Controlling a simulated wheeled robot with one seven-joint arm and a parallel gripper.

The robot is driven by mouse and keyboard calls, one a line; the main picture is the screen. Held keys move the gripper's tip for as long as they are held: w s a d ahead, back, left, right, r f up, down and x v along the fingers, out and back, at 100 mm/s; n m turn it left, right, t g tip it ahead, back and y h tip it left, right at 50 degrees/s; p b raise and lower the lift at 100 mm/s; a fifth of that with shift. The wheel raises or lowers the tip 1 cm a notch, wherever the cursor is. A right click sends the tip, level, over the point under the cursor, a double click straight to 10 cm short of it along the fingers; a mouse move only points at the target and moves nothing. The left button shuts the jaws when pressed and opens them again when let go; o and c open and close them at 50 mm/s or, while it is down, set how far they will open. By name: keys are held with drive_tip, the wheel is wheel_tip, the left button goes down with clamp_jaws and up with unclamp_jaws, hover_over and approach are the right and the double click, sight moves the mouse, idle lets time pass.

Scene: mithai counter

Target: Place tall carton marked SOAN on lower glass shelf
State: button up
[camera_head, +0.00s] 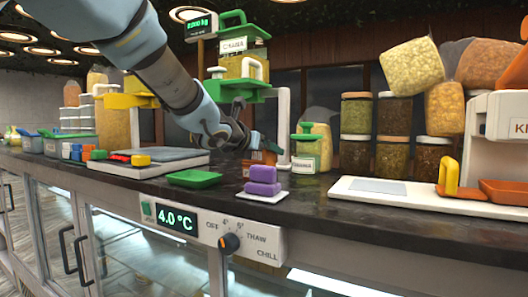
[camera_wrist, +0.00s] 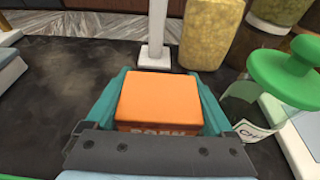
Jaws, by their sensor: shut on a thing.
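An orange carton (camera_wrist: 160,97) is between the teal fingers of my gripper (camera_wrist: 158,105) in the wrist view. The glass-fronted case (camera_head: 125,250) is below the counter. Its lower glass shelf is not clearly distinguishable.
A green-lidded jar (camera_head: 305,150) stands close right of the carton, and a white post (camera_head: 284,125) stands behind. A purple stack (camera_head: 263,182) and green tray (camera_head: 194,178) lie in front. A control panel (camera_head: 210,230) with a knob is on the counter front.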

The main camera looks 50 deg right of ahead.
drive_tip(key=o, duration=1.5)
drive_tip(key=shift+o, duration=0.2)
